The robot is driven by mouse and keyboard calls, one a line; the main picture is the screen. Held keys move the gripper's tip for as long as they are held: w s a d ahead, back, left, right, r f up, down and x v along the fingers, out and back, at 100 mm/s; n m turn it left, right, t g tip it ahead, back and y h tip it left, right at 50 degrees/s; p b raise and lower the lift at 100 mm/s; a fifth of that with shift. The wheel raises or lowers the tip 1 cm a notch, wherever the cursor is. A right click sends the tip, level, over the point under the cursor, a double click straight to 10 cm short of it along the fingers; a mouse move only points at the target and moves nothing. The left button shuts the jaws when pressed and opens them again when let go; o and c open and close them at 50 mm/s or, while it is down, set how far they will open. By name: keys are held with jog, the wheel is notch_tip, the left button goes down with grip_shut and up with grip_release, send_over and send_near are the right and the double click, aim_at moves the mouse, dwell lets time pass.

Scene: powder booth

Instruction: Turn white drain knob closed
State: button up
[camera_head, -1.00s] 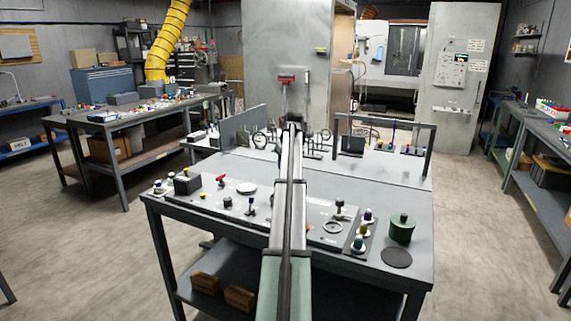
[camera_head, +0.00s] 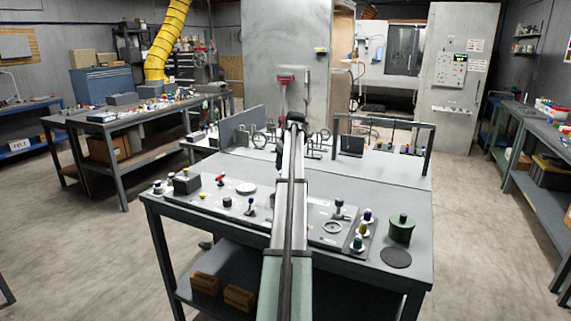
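A low white round piece (camera_head: 246,188) lies on the panel on the near table, left of my arm. It may be the white drain knob, but it is too small to tell. A red-topped valve or handle (camera_head: 220,180) stands just to its left. My arm runs from the bottom centre of the view up over the table, covering the middle of the panel. My gripper does not show clearly. It is hidden at or behind the arm's far end, so its fingers and anything between them cannot be seen.
The near table (camera_head: 385,280) also holds a black box (camera_head: 187,181), a dark upright knob (camera_head: 338,207), a ring, a strip of coloured knobs, a green canister (camera_head: 401,228) and a dark disc (camera_head: 396,257). A dark frame (camera_head: 428,150) stands behind at right.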

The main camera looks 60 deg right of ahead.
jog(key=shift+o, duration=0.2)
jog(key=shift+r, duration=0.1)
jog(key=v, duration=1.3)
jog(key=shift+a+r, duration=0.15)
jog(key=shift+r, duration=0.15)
